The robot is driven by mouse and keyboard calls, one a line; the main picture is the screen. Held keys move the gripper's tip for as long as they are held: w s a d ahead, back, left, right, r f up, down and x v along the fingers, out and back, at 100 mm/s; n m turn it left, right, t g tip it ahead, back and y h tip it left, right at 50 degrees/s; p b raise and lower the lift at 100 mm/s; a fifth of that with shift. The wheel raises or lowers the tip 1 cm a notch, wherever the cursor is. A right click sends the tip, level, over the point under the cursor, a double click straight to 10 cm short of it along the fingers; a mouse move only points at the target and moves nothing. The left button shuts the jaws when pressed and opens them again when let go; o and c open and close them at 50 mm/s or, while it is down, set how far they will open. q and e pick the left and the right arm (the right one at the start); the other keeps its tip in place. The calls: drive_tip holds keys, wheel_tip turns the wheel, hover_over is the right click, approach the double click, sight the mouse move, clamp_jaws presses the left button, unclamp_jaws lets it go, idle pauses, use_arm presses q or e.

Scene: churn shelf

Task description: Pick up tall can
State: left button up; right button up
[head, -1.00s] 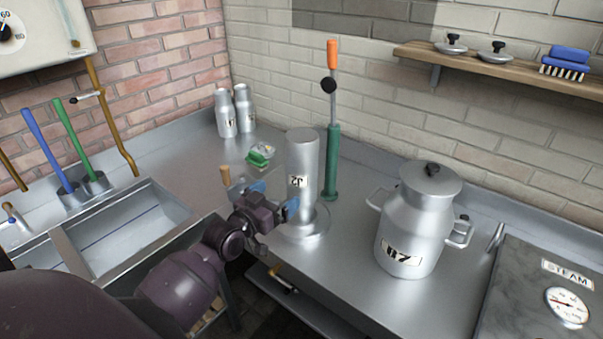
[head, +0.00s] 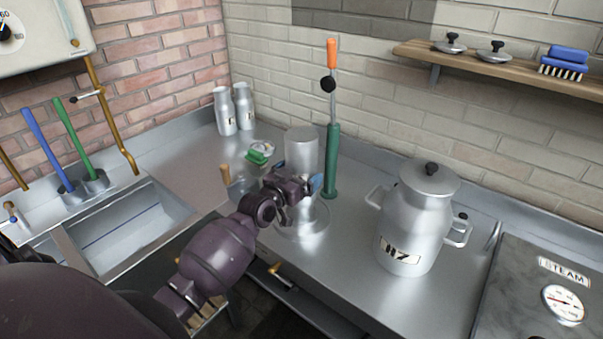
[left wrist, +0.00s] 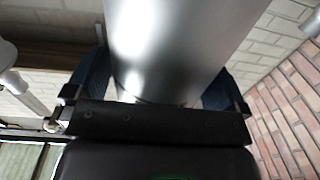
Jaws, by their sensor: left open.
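The tall can (head: 301,146) is a plain silver cylinder standing upright on the steel counter, with a wide round foot or lid around its bottom. My left gripper (head: 297,176) is at the can's middle, in front of it in the head view, and hides its label and part of its side. In the left wrist view the can's smooth metal body (left wrist: 180,45) lies between the two blue fingers (left wrist: 155,88). The jaws are open, with a finger on either side of the can. Whether a finger touches it, I cannot tell. My right gripper is not in view.
A green pump with an orange handle (head: 332,150) stands close behind the can on the right. A large lidded churn (head: 412,215) is further right. A green-and-white item (head: 259,152) and two small cans (head: 226,112) stand behind left. A sink (head: 130,225) is at left.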

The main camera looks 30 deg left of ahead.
use_arm(q)
drive_tip(key=c, duration=0.8)
drive_tip(key=shift+c, duration=0.5)
drive_tip(key=shift+r, duration=0.1)
